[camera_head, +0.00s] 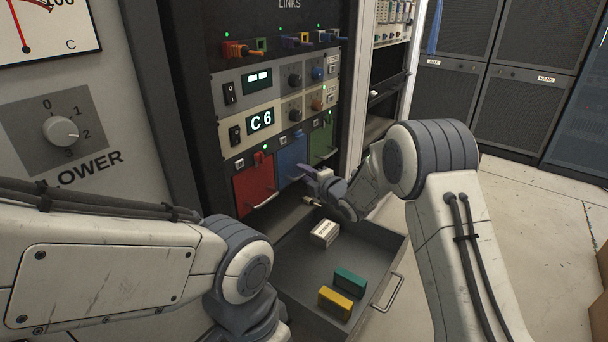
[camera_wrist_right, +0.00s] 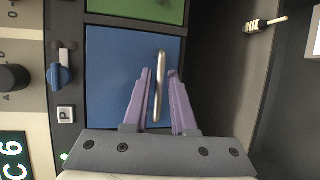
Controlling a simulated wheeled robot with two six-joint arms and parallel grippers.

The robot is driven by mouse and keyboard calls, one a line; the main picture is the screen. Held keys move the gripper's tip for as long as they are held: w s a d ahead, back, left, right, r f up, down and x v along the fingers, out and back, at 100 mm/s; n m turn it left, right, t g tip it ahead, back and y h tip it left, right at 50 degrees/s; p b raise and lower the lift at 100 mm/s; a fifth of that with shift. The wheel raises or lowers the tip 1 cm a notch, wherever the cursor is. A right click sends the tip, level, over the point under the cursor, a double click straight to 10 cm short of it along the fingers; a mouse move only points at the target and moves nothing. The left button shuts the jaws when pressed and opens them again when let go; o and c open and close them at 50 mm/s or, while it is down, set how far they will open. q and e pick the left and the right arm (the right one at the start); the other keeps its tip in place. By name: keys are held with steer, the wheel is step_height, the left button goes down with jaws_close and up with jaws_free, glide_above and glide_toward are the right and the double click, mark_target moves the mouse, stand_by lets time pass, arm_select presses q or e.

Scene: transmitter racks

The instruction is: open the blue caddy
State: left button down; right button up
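The blue caddy (camera_head: 291,156) sits in the rack between the red caddy (camera_head: 254,187) and the green caddy (camera_head: 321,143). Its front looks flush with the rack. In the right wrist view the blue caddy (camera_wrist_right: 110,80) fills the middle, with a slim metal handle (camera_wrist_right: 160,60) standing out from it. My right gripper (camera_head: 306,182) is at the lower part of the blue front. In its wrist view the purple fingers (camera_wrist_right: 160,76) are open, one on each side of the handle, with small gaps beside it. My left gripper is out of view; only my left arm shows.
An open grey drawer (camera_head: 318,283) below the caddies holds a white box (camera_head: 325,232), a teal block (camera_head: 350,281) and a yellow block (camera_head: 335,302). Its handle (camera_head: 388,293) sticks out toward the floor. Knobs, switches and a C6 display (camera_head: 260,121) sit above the caddies.

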jaws_close()
stand_by(1.4)
